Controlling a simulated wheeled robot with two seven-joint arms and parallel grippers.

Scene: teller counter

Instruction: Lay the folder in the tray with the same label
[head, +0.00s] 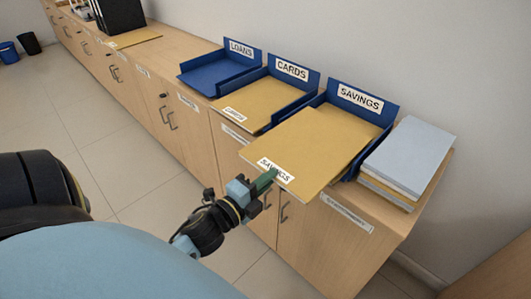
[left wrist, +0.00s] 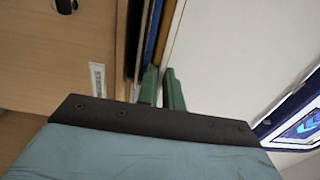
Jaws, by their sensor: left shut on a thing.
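The tan folder (head: 310,146) has a white label reading SAVINGS at its front left corner. My left gripper (head: 266,181) is shut on the folder's front edge, beside that label; its green fingers also show in the left wrist view (left wrist: 162,88). The folder's back part is over the blue SAVINGS tray (head: 362,98), and its front part sticks out past the tray. I cannot tell whether it touches the tray floor. The blue CARDS tray (head: 293,71) holds a tan folder (head: 258,101). The blue LOANS tray (head: 242,48) looks empty. My right gripper is not in view.
A stack of grey and tan folders (head: 410,155) lies just right of the SAVINGS tray. The wooden counter (head: 170,62) runs to the far left, with a black holder (head: 118,14) and a flat tan folder (head: 133,39). A wall stands behind the trays.

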